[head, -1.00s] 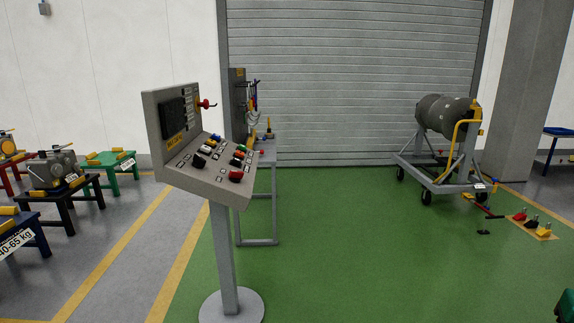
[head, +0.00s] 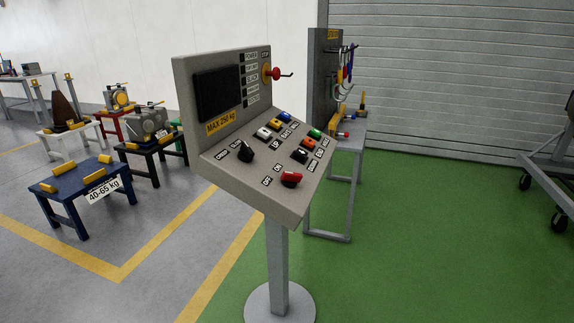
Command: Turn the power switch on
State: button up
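A grey control console (head: 250,150) stands on a post with a round base, near the middle of the head view. On the lower right of its sloped panel is a red rotary knob (head: 291,179), with small OFF and ON labels to its left. I cannot tell exactly which label the knob points to. A black rotary knob (head: 245,151) sits at the panel's left. Several coloured push buttons and another small black switch (head: 299,156) lie between and above them. My gripper is not in the view.
A grey workbench with a tool board (head: 325,85) stands just behind the console. A blue table (head: 85,185) marked 40-65 kg and other small tables are at the left. Green floor (head: 430,240) is open at the right. A wheeled cart (head: 550,190) shows at the right edge.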

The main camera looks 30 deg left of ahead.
aim_at(289, 179)
jog(key=u, duration=0.45)
jog(key=i, duration=0.9)
jog(key=u, duration=0.55)
